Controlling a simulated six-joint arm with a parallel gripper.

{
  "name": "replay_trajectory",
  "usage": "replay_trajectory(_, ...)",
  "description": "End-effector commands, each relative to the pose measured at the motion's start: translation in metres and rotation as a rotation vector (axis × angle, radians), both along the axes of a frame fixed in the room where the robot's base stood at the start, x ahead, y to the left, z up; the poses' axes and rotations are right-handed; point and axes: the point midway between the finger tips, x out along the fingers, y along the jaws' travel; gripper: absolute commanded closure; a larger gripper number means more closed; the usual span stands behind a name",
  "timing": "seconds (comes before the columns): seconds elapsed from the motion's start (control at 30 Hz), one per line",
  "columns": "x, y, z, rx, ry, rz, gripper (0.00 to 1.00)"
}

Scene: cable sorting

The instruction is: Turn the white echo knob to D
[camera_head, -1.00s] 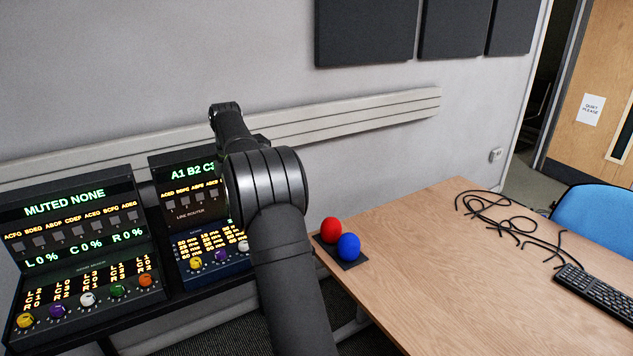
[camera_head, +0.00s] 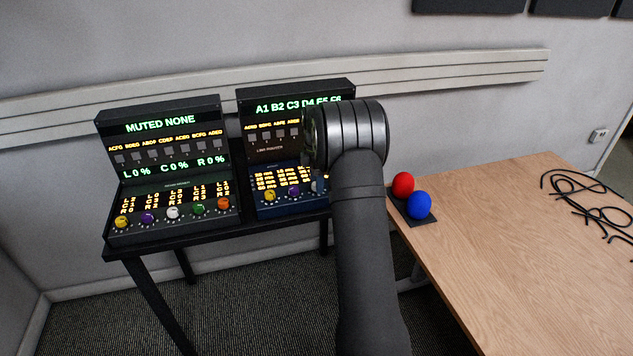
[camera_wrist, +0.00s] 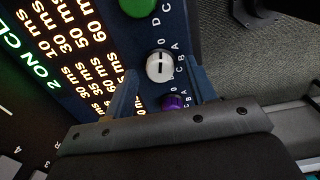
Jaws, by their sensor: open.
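The white echo knob (camera_wrist: 160,66) stands on the blue panel in the wrist view. It has a dark pointer mark, and a D C B A scale curves beside it on the right. Its white edge also shows beside my arm in the head view (camera_head: 317,186). My gripper (camera_wrist: 162,82) is open, with one finger on each side of the gap. The white knob sits at the gap between the fingertips, a little beyond them; I cannot tell whether they touch it. In the head view my arm hides my gripper.
A purple knob (camera_wrist: 174,102) lies deeper between the fingers, and a green knob (camera_wrist: 138,6) is just beyond the white one. The left mixer panel (camera_head: 165,165) carries several coloured knobs. Red (camera_head: 402,185) and blue (camera_head: 419,205) balls stand at the wooden table's (camera_head: 520,250) edge.

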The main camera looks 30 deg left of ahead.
Motion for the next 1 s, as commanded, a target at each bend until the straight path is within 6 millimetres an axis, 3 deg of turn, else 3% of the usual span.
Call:
replay_trajectory(0.4,-0.0001,-0.0001,-0.0086,0.000,0.000,0.000,0.51)
replay_trajectory(0.63,-0.0001,-0.0001,-0.0083,0.000,0.000,0.000,0.93)
replay_trajectory(1.0,0.0000,-0.0001,-0.0080,0.000,0.000,-0.058,0.93)
